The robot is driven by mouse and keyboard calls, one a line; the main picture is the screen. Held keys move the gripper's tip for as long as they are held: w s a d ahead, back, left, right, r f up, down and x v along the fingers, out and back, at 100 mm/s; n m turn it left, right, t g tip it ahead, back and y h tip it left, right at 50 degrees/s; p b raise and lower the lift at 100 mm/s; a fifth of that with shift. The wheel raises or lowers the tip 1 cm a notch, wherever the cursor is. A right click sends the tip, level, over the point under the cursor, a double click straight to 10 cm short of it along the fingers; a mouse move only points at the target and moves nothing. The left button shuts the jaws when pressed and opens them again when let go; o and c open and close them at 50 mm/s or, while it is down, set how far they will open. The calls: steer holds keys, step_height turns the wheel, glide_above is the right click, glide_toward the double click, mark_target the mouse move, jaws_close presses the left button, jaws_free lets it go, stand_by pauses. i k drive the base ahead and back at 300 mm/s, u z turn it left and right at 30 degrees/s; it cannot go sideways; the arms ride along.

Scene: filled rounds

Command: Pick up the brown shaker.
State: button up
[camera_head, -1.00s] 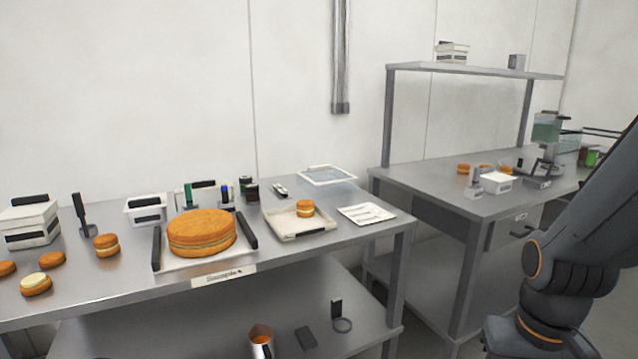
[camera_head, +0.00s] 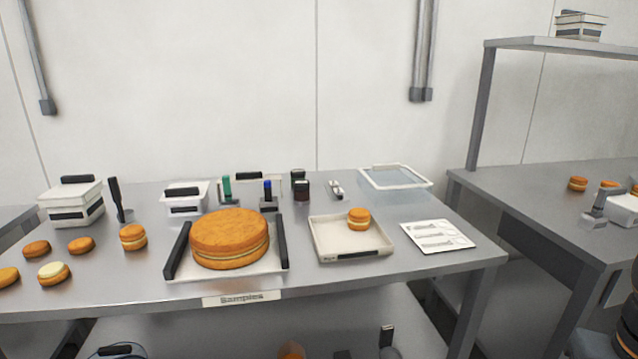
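Two small dark jars stand close together near the back of the front table. The rear one (camera_head: 298,178) is blackish. The front one (camera_head: 302,191) has a dark cap and a dark reddish-brown body, and may be the brown shaker; it is too small to be sure. It stands upright, right of a small blue-topped holder (camera_head: 268,193). My gripper is outside the view; only a dark piece of my arm shows at the right edge.
A large layered cake (camera_head: 229,238) on a black-handled tray stands in front of the jars. A shallow tray (camera_head: 350,252) with a small cake is to the right, beside a white card (camera_head: 437,235). A clear-lidded tray (camera_head: 396,178) lies behind. A second table (camera_head: 540,185) stands at right.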

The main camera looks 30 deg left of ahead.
mark_target(301, 187)
steer(key=u, duration=0.55)
steer(key=i, duration=0.6)
steer(key=u, duration=0.6)
